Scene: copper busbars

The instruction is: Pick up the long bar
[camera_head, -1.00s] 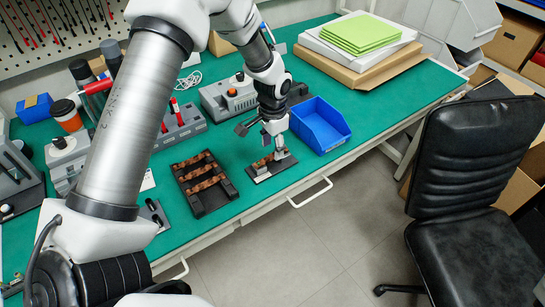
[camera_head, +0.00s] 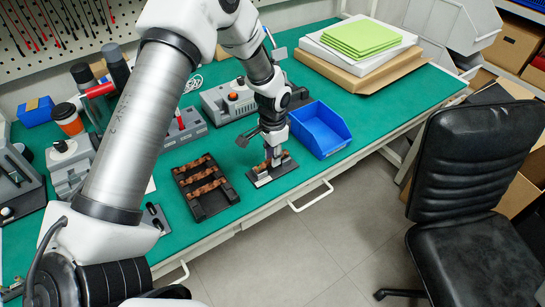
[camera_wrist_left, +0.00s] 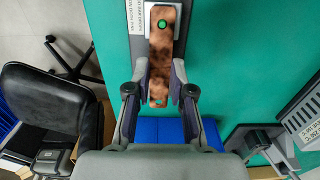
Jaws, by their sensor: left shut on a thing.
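A copper bar (camera_wrist_left: 161,50), with holes showing green at its ends, lies lengthwise between my left fingers in the left wrist view. My left gripper (camera_wrist_left: 160,78) is shut on it, one finger at each long side. In the head view, my left gripper (camera_head: 272,158) points down at the small dark fixture (camera_head: 262,181) near the table's front edge. The gripper mostly hides the bar there. I cannot tell whether the bar touches the fixture. My right gripper is not in view.
A black tray (camera_head: 207,210) with several copper bars stands left of the fixture. A blue bin (camera_head: 335,143) stands close on the right. Grey devices (camera_head: 228,101) stand behind. A black chair (camera_head: 470,170) is in front of the table. Green table surface is free at the right.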

